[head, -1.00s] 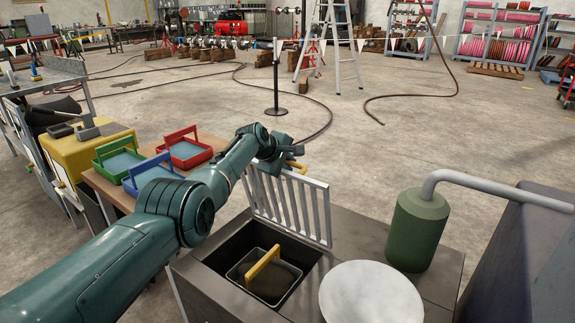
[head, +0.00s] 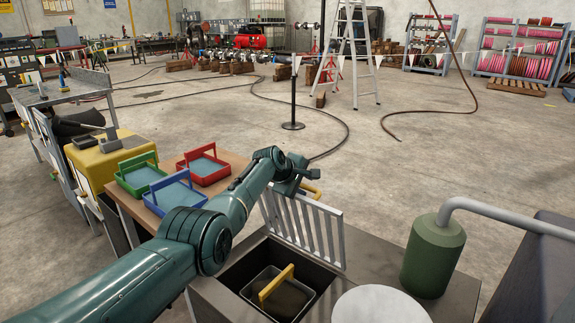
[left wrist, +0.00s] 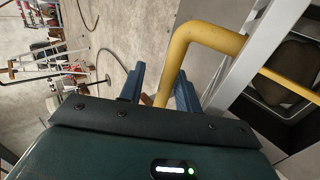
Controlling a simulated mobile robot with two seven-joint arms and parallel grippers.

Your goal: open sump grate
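The sump grate (head: 305,228), a light grey barred panel, stands almost upright at the back edge of the open sump. Its yellow handle (left wrist: 205,38) is at its upper left corner in the head view. My left gripper (left wrist: 160,90) is at this handle. Its two blue fingers stand apart with one leg of the handle between them, and a gap shows on one side. In the head view the fingers are mostly hidden behind my wrist. Inside the sump sits a dark basket (head: 285,302) with a yellow handle bar (head: 276,283). My right gripper is not in view.
A green cylinder (head: 433,258) with a grey pipe and a white round disc (head: 380,305) stand on the sump's top at right. Red, green and blue trays (head: 204,168) lie on a table at left. The floor behind is clear up to a post (head: 293,90).

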